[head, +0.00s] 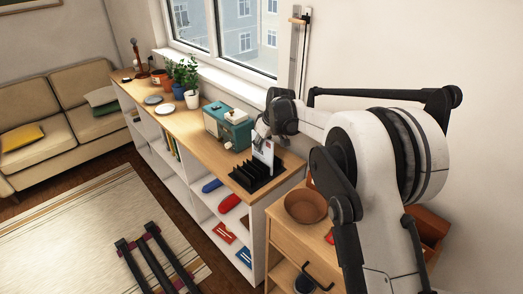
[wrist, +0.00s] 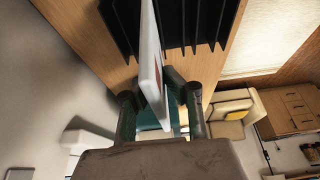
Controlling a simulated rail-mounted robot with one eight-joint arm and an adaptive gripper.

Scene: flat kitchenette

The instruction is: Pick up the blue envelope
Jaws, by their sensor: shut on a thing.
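My gripper (head: 262,136) is over the black slotted rack (head: 262,176) on the long counter. It is shut on a thin, pale envelope (head: 266,153) with a small red mark, which stands on edge. In the wrist view the envelope (wrist: 150,50) runs up from between my two fingers (wrist: 160,104), beside the rack's black fins (wrist: 200,22). I cannot tell whether its lower edge is still inside a slot. Its face looks whitish, and I see no clear blue on it. A flat blue item (head: 243,256) with a pale stripe lies on a low shelf of the white unit.
A teal box-like appliance (head: 228,130) stands just left of the rack, with potted plants (head: 186,78) farther back. A brown bowl (head: 306,206) sits on the wooden cabinet at the right. Blue (head: 212,186) and red (head: 229,203) rounded cases lie on a shelf below.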

